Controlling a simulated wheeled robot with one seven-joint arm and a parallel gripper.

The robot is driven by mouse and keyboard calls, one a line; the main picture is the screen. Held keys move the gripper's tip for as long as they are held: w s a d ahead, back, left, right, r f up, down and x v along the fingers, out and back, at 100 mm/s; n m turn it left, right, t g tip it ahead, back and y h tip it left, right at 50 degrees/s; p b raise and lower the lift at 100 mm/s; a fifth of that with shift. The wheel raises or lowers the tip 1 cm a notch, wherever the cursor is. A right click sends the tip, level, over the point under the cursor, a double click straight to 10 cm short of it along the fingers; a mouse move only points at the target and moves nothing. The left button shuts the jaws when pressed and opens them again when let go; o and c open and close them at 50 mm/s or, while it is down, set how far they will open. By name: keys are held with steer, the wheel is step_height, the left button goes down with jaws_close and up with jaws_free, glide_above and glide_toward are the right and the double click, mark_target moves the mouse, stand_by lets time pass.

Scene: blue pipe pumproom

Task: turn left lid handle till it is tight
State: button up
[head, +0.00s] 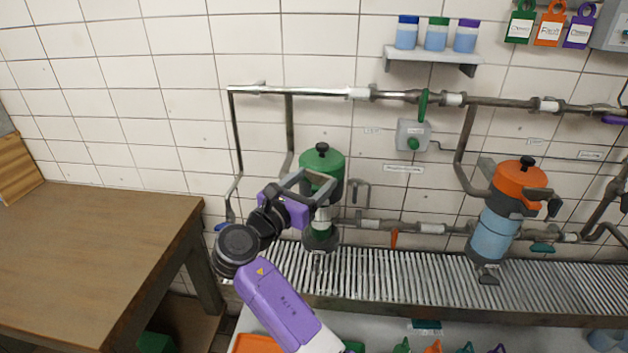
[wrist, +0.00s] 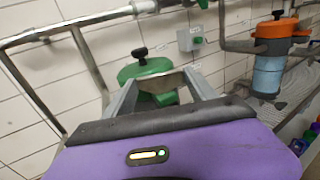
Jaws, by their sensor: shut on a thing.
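The left vessel has a green lid (head: 322,160) with a black knob on top, and it stands against the tiled wall. My gripper (head: 314,181) reaches it from the front left, with its fingers at the near side of the lid. In the wrist view the green lid (wrist: 143,68) lies just beyond the fingertips, and my gripper (wrist: 160,82) is shut on the lid's handle there. The handle is largely hidden by the fingers, so its exact angle cannot be told. The vessel's lower part (head: 320,238) shows below my gripper.
An orange-lidded vessel (head: 508,205) stands to the right over the grated channel (head: 400,280). Pipes (head: 310,92) run along the wall above and behind. A grey box with a green button (head: 413,136) is on the wall. A wooden table (head: 90,250) is at the left.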

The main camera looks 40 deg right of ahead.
steer(key=shift+f, duration=0.1)
steer(key=o, duration=1.4)
steer(key=shift+c, duration=0.2)
steer(key=b+v, duration=0.2)
steer(key=v, duration=0.6)
